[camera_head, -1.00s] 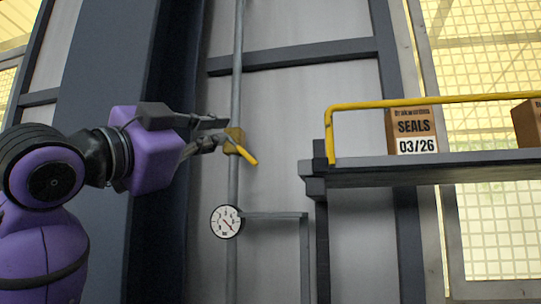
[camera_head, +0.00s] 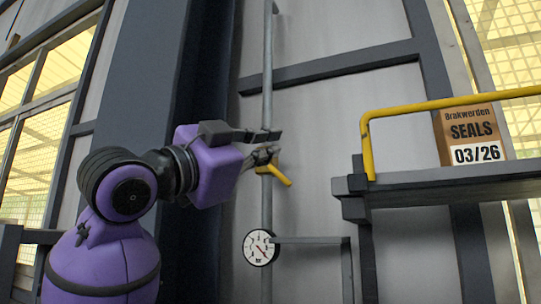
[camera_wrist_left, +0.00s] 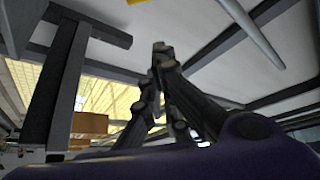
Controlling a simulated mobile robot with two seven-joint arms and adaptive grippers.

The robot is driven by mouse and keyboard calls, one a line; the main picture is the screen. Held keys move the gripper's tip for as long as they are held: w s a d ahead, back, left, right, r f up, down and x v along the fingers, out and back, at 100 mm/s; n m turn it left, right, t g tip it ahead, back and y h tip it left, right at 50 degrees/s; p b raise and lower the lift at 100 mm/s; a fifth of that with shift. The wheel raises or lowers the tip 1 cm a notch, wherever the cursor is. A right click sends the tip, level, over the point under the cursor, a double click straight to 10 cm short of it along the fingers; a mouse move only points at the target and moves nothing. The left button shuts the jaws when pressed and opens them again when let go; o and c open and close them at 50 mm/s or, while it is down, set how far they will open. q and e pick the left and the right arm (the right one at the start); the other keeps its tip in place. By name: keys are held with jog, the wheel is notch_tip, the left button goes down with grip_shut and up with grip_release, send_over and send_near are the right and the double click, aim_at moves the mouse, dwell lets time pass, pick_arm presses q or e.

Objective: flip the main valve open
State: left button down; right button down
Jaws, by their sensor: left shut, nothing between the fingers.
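The main valve sits on a thin vertical grey pipe (camera_head: 267,215). Its yellow handle (camera_head: 281,177) slants down and to the right, away from the pipe. My left gripper (camera_head: 272,153) is shut and empty. Its fingertips are in front of the pipe, just above the valve, and hide part of the valve body. I cannot tell whether they touch it. In the left wrist view the closed fingers (camera_wrist_left: 160,48) point up the picture, with a yellow piece (camera_wrist_left: 137,2) at the top edge and the pipe (camera_wrist_left: 252,32) to the right. My right gripper is not in view.
A round pressure gauge (camera_head: 259,248) is below the valve, with a grey bar running right from it. To the right are a dark shelf (camera_head: 440,182), a yellow rail (camera_head: 366,140) and a cardboard SEALS box (camera_head: 472,134). A dark column (camera_head: 190,60) stands left.

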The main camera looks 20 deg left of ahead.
aim_at(274, 170)
pick_arm(q)
jog(key=x, duration=0.9)
jog(key=a+f, duration=0.1)
jog(key=f, duration=0.1)
jog(key=a+f, duration=0.1)
jog(key=shift+w+a+f, duration=0.1)
jog(key=shift+w+a, duration=0.2)
jog(key=shift+a, duration=0.05)
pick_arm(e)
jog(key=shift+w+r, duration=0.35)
